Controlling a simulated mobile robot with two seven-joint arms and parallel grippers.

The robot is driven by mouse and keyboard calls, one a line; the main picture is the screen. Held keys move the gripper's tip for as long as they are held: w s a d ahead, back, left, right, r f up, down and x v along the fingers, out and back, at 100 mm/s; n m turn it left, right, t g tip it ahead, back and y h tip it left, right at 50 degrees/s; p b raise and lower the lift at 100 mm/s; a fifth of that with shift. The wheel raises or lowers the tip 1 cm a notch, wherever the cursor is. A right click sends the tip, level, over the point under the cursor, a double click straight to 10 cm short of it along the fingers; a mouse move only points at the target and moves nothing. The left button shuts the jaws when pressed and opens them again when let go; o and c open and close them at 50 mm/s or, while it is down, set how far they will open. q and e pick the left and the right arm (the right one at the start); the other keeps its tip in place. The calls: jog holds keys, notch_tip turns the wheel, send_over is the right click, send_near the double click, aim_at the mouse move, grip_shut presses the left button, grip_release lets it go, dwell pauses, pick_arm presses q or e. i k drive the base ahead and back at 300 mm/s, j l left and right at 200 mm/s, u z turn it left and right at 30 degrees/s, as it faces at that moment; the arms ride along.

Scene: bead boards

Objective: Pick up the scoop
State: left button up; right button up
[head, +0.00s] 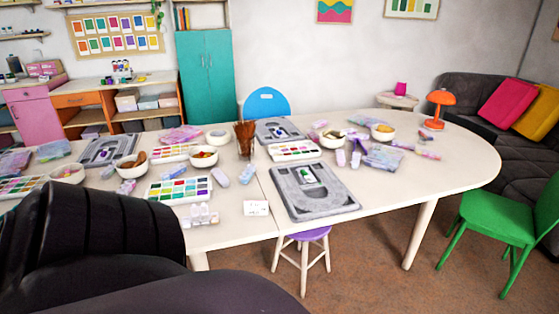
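No scoop can be made out for certain at this distance. A brown object (136,158), possibly a scoop, rests in a white bowl (130,172) on the left part of the long table. Another white bowl (332,143) farther right holds a small brownish item too small to tell. A white bowl (204,161) between them holds coloured pieces. Neither of my grippers is in view. A large dark part, probably of my own body, fills the lower left and hides the table's near left edge.
The cream table (440,165) carries grey bead boards (330,203), paint-like trays (180,191), a brown cup of sticks (245,140) and small packets. A purple stool (312,235) stands under it. A green chair (500,216) is at right.

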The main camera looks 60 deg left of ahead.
aim_at(305, 176)
jog(key=u, duration=1.8)
